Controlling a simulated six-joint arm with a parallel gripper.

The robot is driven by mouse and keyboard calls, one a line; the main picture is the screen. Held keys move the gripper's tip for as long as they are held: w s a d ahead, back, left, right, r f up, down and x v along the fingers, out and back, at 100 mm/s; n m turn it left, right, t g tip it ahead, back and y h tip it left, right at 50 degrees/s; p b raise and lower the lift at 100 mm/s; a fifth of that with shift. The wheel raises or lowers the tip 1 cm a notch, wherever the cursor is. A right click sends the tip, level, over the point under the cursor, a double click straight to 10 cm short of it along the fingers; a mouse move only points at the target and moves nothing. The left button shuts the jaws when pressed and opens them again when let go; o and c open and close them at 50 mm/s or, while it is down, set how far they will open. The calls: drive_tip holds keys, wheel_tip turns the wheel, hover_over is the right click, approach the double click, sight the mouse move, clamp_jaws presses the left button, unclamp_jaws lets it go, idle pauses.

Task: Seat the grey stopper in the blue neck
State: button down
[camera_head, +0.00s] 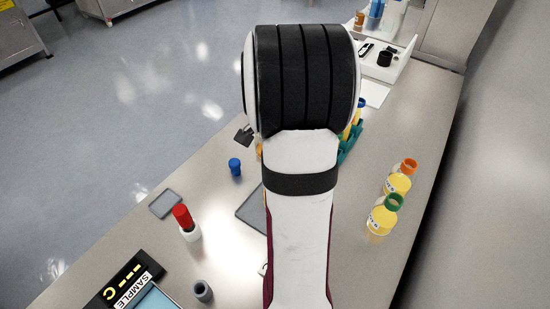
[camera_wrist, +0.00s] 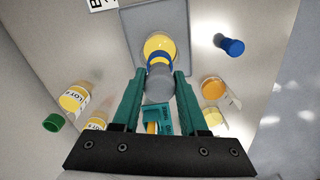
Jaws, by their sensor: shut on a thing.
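In the wrist view, my gripper (camera_wrist: 160,76) is shut on the grey stopper (camera_wrist: 159,87), which sits between its two teal fingers. Just beyond the stopper is the blue neck (camera_wrist: 158,59) of a vessel with a yellow body (camera_wrist: 160,43). The stopper overlaps the near side of the blue neck in this view; I cannot tell whether it touches or enters it. The vessel is on a grey mat (camera_wrist: 170,15). In the head view my arm hides the stopper and the neck.
A loose blue cap (camera_head: 235,167) lies left of my arm. A red-topped white container (camera_head: 188,228) and a SAMPLE tray (camera_head: 125,287) are at front left. Yellow bottles with green (camera_head: 380,219) and orange (camera_head: 398,181) tops stand at right. A white bin (camera_head: 378,65) is at the back.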

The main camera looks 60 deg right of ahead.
drive_tip(key=shift+f, duration=1.25)
drive_tip(key=shift+c, duration=1.8)
unclamp_jaws()
wheel_tip(320, 180, up, 16)
drive_tip(key=shift+f, duration=0.15)
